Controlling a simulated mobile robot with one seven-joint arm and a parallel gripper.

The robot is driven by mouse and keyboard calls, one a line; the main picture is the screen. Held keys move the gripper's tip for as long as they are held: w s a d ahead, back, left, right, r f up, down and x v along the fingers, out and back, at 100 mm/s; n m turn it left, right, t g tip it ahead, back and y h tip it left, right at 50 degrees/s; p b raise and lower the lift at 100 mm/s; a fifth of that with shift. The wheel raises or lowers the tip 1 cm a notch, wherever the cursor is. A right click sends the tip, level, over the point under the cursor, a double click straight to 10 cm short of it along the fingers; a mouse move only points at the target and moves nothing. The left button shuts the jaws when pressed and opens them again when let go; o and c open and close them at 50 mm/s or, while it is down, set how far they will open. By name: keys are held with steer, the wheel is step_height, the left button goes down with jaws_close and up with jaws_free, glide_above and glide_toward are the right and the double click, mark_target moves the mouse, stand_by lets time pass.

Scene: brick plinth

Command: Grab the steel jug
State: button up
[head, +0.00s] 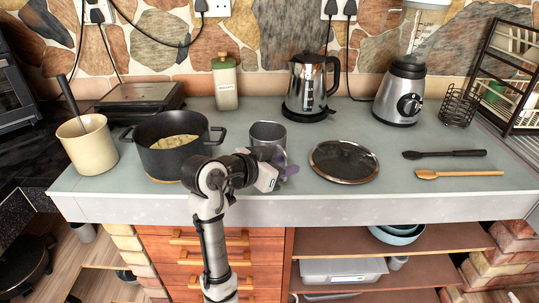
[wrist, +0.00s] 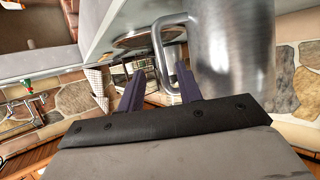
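The steel jug (head: 268,134) stands upright on the counter, right of the black pot. In the wrist view its brushed body (wrist: 232,50) fills the upper right and its looped handle (wrist: 158,45) points left. My gripper (head: 286,170) is at the front of the jug, low over the counter, and hides its lower part in the head view. In the wrist view my gripper (wrist: 158,72) is open, its two purple fingers apart. The handle shows between the fingertips; I cannot tell whether any finger touches it.
A black pot (head: 165,163) with food stands close left of the jug. A glass lid (head: 343,162) lies to the right. A kettle (head: 308,90) is behind, a blender (head: 399,92) farther right. Two utensils (head: 458,173) lie at the right. The counter's front edge (head: 350,209) is close.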

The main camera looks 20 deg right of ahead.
steer(key=x, duration=0.2)
steer(key=p+x, duration=0.1)
steer(key=x, duration=0.1)
steer(key=shift+w+a+f, duration=0.15)
steer(key=shift+w+f, duration=0.05)
steer(key=shift+f, duration=0.05)
jaws_close()
steer(key=shift+r, duration=0.1)
